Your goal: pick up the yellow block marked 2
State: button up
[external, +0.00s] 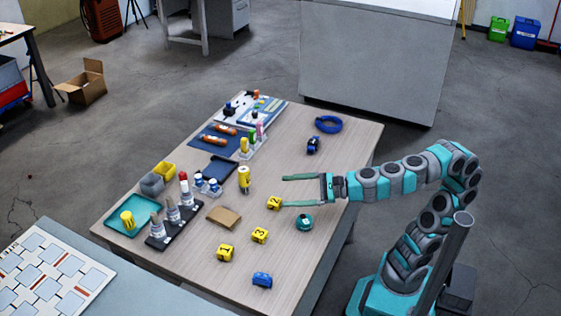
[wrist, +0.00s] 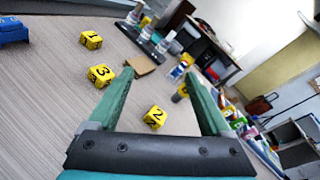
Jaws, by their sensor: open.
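The yellow block marked 2 (external: 274,203) sits on the wooden table, near the tip of my gripper's lower finger in the external view. The fingers also show in the wrist view (wrist: 159,74). How high they are above the block is hard to tell.
Yellow blocks marked 3 (external: 260,235) and 1 (external: 225,253) stand nearby. A teal round object (external: 304,222) lies below my gripper in the picture. A yellow bottle (external: 244,178), a brown cardboard piece (external: 223,216) and a blue object (external: 262,280) are also on the table (external: 190,260).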

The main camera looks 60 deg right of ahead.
aim_at(278, 201)
jog(key=d+f+m+h, duration=0.1)
jog(key=f+m, duration=0.1)
jog(key=m, duration=0.1)
jog(key=d+f+m+g+h, duration=0.1)
jog(key=f+m+h, duration=0.1)
jog(key=f+m, duration=0.1)
jog(key=d+f+m+h, duration=0.1)
jog(key=f+m, duration=0.1)
jog(key=m, duration=0.1)
jog(key=shift+d+f+m+g+h+b, duration=0.3)
jog(key=shift+h, duration=0.1)
jog(key=shift+d+x, duration=0.25)
jog(key=shift+x, duration=1.35)
jog(key=shift+d+x, duration=0.2)
jog(key=shift+x, duration=1.35)
jog(key=shift+b+x, duration=0.3)
jog(key=shift+x, duration=0.45)
jog(key=shift+a+f, duration=0.1)
jog(key=shift+f, duration=0.05)
jog(key=shift+c, duration=0.4)
grip_shut()
